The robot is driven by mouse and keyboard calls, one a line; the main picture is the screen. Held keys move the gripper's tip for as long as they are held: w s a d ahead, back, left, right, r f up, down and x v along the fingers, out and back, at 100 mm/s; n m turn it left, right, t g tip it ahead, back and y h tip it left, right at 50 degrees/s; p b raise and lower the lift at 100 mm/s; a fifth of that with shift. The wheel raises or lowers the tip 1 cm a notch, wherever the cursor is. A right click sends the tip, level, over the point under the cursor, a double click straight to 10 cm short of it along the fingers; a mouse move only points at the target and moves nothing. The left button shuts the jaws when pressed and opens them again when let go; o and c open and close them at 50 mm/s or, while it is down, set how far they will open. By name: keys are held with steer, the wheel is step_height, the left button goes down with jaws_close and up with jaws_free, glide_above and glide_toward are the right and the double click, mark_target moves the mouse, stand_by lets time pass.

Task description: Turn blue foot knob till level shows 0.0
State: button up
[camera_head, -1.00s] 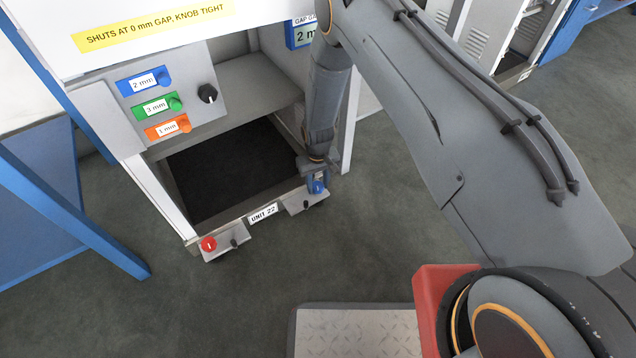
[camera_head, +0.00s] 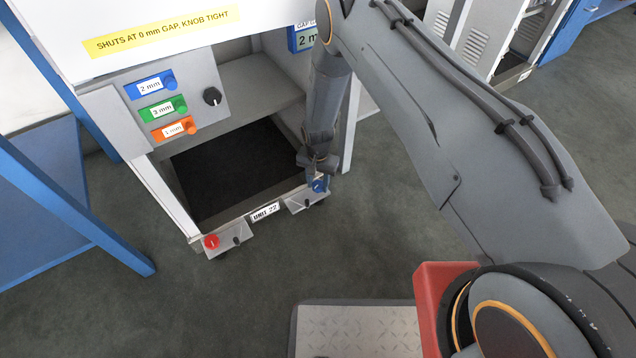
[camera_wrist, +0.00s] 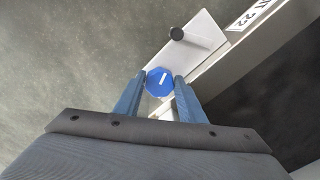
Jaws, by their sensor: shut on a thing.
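The blue foot knob (camera_wrist: 159,82) sits on a pale foot plate (camera_wrist: 205,42) at the cabinet's lower right corner. It has a white mark line on its top. In the head view the knob (camera_head: 320,185) is partly hidden by my gripper. My gripper (camera_wrist: 160,84) is shut on the blue knob, one blue finger on each side. The blue display (camera_head: 305,38) is largely cut off and behind my arm; only "GAP" and "2 m" show. No level reading of 0.0 can be read.
A red foot knob (camera_head: 211,241) sits at the cabinet's lower left. A panel holds blue, green and orange tags (camera_head: 162,109) and a black knob (camera_head: 212,96). A blue frame (camera_head: 80,190) stands at left.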

mark_target(318, 186)
steer(key=shift+s+m, duration=0.1)
steer(key=shift+m, duration=0.2)
steer(key=o, duration=1)
steer(key=shift+a, duration=0.1)
steer(key=shift+o, duration=0.2)
steer(key=shift+r, duration=0.1)
steer(key=shift+w+r+p, duration=0.25)
steer(key=shift+r+p, duration=0.15)
steer(key=shift+r, duration=0.15)
steer(key=shift+s+r+p, duration=0.2)
steer(key=shift+r+p, duration=0.8)
steer(key=shift+r, duration=0.7)
steer(key=shift+s+r+p, duration=0.15)
steer(key=shift+r+p, duration=0.85)
steer(key=shift+r, duration=0.65)
